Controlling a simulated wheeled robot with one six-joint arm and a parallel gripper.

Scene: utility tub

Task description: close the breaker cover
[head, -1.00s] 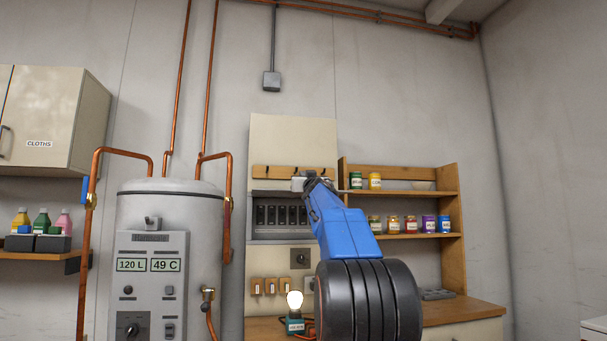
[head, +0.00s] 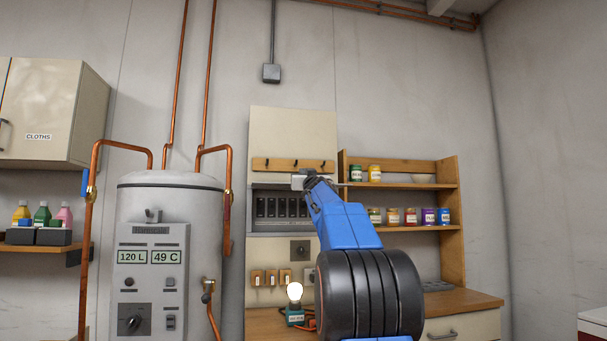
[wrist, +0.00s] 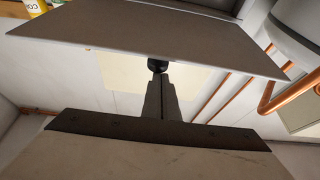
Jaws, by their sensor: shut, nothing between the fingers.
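The breaker box (head: 283,227) is on the beige panel, with its row of dark breakers (head: 285,208) exposed. Its cover is open and sticks out from the box, seen nearly edge-on as a thin grey strip (head: 272,186) above the breakers. In the wrist view the cover (wrist: 150,37) is a wide grey plate across the top of the picture. My gripper (head: 303,181) is at the cover's level, near its right half; its shut, empty fingers (wrist: 160,80) point toward the wall. A small black piece shows at their tips, by the cover's edge. I cannot tell whether they touch the cover.
A hook rail (head: 293,165) is just above the box. Shelves with jars (head: 400,200) stand close on the right. The water tank (head: 168,240) and copper pipes are on the left. A lit bulb (head: 294,292) stands on the wooden counter (head: 460,306) below.

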